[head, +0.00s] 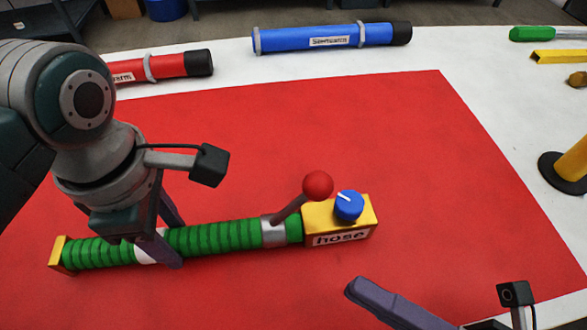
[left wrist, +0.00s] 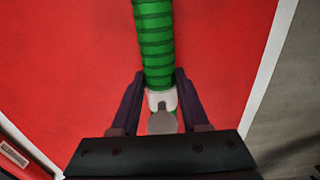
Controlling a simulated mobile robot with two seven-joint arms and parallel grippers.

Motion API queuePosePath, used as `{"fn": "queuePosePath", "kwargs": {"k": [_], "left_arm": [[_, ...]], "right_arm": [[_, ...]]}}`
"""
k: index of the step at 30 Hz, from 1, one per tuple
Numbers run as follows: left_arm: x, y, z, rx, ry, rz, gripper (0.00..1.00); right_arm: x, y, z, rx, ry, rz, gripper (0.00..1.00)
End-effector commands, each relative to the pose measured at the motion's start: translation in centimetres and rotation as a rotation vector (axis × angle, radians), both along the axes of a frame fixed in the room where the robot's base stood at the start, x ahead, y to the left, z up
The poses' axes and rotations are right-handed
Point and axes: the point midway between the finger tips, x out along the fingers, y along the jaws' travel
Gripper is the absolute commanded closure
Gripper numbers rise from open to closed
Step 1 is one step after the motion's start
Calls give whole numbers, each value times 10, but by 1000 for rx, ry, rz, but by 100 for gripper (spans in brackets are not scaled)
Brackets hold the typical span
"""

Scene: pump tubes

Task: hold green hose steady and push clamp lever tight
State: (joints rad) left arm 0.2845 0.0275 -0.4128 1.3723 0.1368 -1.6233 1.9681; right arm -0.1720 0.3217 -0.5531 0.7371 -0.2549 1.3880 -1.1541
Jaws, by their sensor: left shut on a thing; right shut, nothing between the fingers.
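The green ribbed hose (head: 213,238) lies on the red mat (head: 330,120), with a yellow end cap at its left and a yellow block (head: 340,222) labelled "hose" at its right. A silver clamp (head: 274,232) sits around the hose near the block. Its lever with a red ball (head: 317,185) leans up to the right. My left gripper (head: 158,250) is shut on the hose at a white band; the left wrist view shows both fingers (left wrist: 162,100) astride the green hose (left wrist: 155,45). My right gripper (head: 352,290) is shut and empty, in front of the block, partly out of frame.
A blue knob (head: 348,205) sits on the yellow block. A red tube (head: 180,65) and a blue tube (head: 335,37) lie on the white table behind the mat. A green-handled tool (head: 535,34) and a yellow post on a black base (head: 565,172) are at the right. The mat right of the block is clear.

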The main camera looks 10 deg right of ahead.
Motion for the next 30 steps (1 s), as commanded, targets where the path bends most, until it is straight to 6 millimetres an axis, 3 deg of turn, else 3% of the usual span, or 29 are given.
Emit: {"fn": "queuePosePath", "kwargs": {"k": [14,19,23,25,30], "left_arm": [[0,1,-1,3,0,2,100],[0,1,-1,3,0,2,100],[0,1,-1,3,1,2,100],[0,1,-1,3,1,2,100],[-1,1,-1,3,2,2,100]], "right_arm": [[-6,-6,-4,2,-1,0,100],[-3,-2,0,6,-18,26,84],[7,21,22,24,-102,163,70],[13,42,42,27,-188,309,62],[4,91,91,-104,-466,838,43]]}}
